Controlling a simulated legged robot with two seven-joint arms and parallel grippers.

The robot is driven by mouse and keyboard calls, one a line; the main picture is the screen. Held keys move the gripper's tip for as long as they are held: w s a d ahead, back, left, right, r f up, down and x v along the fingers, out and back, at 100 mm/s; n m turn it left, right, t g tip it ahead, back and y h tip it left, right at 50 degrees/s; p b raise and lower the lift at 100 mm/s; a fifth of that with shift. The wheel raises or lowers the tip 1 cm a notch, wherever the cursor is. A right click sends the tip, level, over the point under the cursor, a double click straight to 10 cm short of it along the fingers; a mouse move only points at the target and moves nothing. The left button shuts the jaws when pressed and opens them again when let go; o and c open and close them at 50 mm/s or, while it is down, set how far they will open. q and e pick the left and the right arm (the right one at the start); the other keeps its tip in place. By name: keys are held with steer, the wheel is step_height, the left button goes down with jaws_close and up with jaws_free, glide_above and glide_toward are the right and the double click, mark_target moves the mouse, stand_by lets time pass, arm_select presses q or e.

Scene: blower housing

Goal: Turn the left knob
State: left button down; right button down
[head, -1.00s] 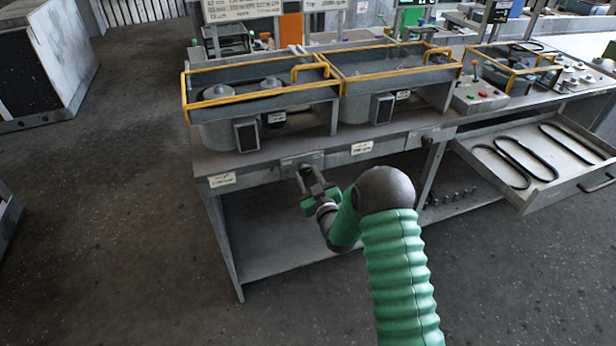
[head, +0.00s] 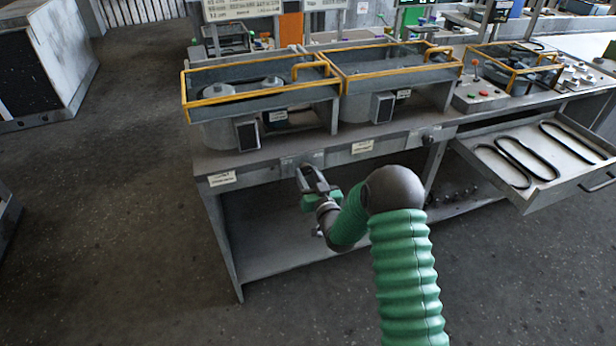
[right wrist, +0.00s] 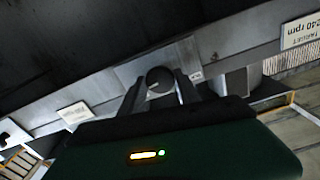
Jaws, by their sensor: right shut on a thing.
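The left knob (right wrist: 160,79) is a dark round knob with a small pale mark on its face. It sits on a light plate on the front rail of the bench. My right gripper (head: 311,170) is at this rail, and its green body and wrist show below it in the head view. In the right wrist view its two dark fingers stand on either side of the knob, shut on it. In the head view the fingers largely hide the knob. My left gripper is in neither view.
A second dark knob (head: 428,139) sits further right on the rail. Labels mark the rail. Two yellow-railed blower housings (head: 222,132) stand on the bench above. An open drawer (head: 540,190) with black belts juts out at the right.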

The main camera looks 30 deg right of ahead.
steer(key=m, duration=0.3)
steer(key=shift+f+m, duration=0.1)
steer(key=shift+m, duration=2)
steer(key=c, duration=0.9)
jaws_free()
steer(key=shift+d, duration=0.1)
steer(key=shift+s, duration=0.1)
steer(key=v, duration=1.6)
steer(key=shift+s+p, duration=0.35)
